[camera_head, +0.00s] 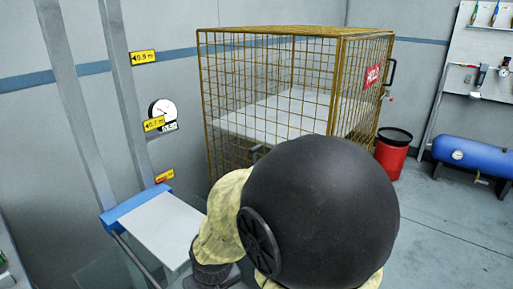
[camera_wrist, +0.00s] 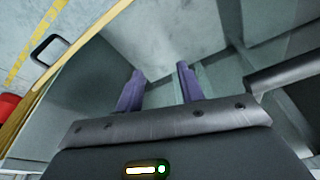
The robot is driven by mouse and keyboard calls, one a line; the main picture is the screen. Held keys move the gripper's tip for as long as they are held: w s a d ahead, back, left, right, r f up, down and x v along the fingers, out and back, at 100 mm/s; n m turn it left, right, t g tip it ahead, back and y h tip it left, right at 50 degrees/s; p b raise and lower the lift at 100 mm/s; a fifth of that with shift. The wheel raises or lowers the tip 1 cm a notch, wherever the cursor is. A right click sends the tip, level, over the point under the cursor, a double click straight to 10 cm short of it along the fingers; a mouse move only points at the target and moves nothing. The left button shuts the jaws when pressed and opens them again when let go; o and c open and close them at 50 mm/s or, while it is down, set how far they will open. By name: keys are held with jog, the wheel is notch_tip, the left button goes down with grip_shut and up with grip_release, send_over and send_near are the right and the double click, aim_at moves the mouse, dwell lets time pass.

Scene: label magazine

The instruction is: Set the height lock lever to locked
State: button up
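I cannot make out the height lock lever in either view. A platform with a pale top (camera_head: 165,222) and a blue edge (camera_head: 137,203) sits low on two upright grey rails (camera_head: 82,95) in the head view. My gripper (camera_wrist: 160,72) shows in the wrist view with its two purple fingers apart and nothing between them. In the head view my own arm, with a large black rounded joint, covers the lower middle and hides what lies behind it.
Yellow height labels (camera_head: 143,57) and a round gauge (camera_head: 162,111) are beside the rails. A yellow mesh cage (camera_head: 250,110) with a red sign (camera_head: 373,75) stands behind my arm. A red bin (camera_head: 391,158) and a blue tank (camera_head: 470,157) are at right. Floor at lower right is clear.

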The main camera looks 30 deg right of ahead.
aim_at(258, 145)
jog(key=w+r+m+t+p, duration=0.1)
jog(key=w+r+p, duration=0.2)
jog(key=r+p, duration=0.7)
jog(key=w+r+t+p, duration=0.1)
jog(key=w+r+p, duration=0.1)
jog(key=r+p, duration=0.75)
jog(key=w+d+f+m+t+h+p, duration=0.1)
jog(key=w+d+m+t+h, duration=0.15)
jog(key=w, duration=0.55)
jog(key=w+d+f+m+t+h+p, duration=0.1)
jog(key=w+d+f+m+h, duration=0.2)
jog(key=w, duration=0.5)
jog(key=s+d+r+m+g+h, duration=0.1)
jog(key=d+r+m+g+h, duration=0.1)
jog(key=d+m+h, duration=0.4)
jog(key=d+h, duration=0.1)
jog(key=h, duration=0.4)
jog(key=shift+s+d+r, duration=0.25)
jog(key=shift+s+r, duration=0.05)
jog(key=shift+s, duration=0.1)
jog(key=shift+m+h, duration=0.25)
jog(key=p+x, duration=0.2)
jog(key=x, duration=1.5)
jog(key=shift+d+p, duration=0.2)
jog(key=shift+p, duration=0.15)
